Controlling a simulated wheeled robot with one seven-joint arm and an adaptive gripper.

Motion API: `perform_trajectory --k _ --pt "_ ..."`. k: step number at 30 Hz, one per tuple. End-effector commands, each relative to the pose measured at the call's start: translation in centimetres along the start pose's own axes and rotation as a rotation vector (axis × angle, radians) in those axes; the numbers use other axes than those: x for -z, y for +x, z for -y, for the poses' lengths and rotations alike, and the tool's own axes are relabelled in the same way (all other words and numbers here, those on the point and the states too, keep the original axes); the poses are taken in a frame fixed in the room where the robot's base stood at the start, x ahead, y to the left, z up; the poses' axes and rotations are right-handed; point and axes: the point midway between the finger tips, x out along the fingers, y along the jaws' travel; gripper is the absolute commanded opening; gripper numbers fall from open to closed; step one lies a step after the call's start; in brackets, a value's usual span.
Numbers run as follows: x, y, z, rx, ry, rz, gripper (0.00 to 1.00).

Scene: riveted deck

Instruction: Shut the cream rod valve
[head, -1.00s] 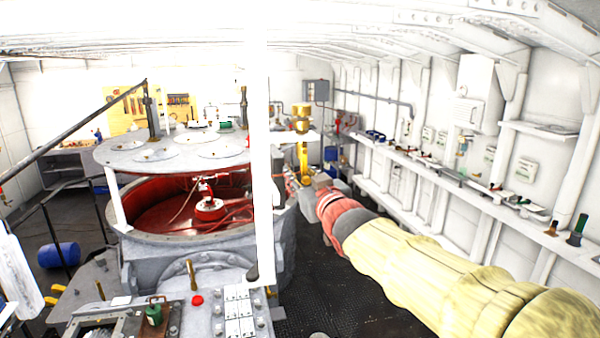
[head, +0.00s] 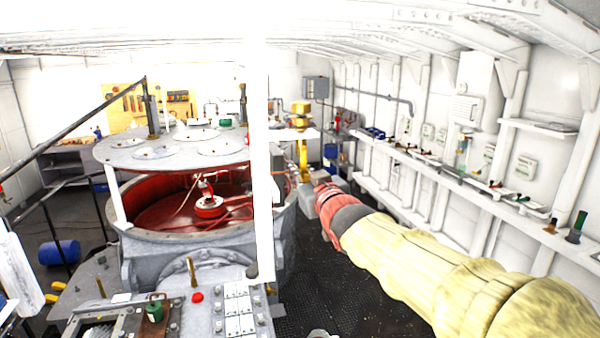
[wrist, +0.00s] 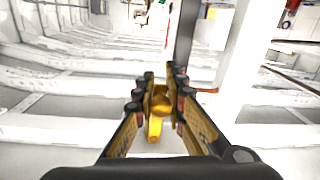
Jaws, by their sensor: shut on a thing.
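A yellow-gold piece (wrist: 158,103) with a rounded middle and a short arm sits between the fingers in the wrist view. I cannot make out a cream rod, so whether this is part of the cream rod valve is unclear. My gripper (wrist: 164,82) has yellow fingers with dark pads, closed in on both sides of the piece. In the head view, a yellow post with a gold top (head: 301,108) stands beyond the far end of my arm. My fingers and their contact are too small or hidden there.
A large grey tub with a red inside (head: 150,212) stands left of my arm. A white post (head: 262,150) rises before it. A wall shelf (head: 440,170) with small fittings runs along the right. Dark floor (head: 335,290) is clear between tub and arm.

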Motion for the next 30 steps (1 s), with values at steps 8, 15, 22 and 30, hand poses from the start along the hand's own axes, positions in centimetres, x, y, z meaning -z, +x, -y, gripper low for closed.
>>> perform_trajectory --k 8,15,22,30 --pt "-0.03 0.0 0.04 0.001 -0.001 0.0 0.0" --pt "-0.04 0.0 0.05 0.001 -0.001 0.001 0.0" --pt "-0.06 0.0 0.04 0.001 -0.006 0.001 0.0" --pt "-0.22 -0.02 -0.28 0.001 -0.089 0.007 0.0"
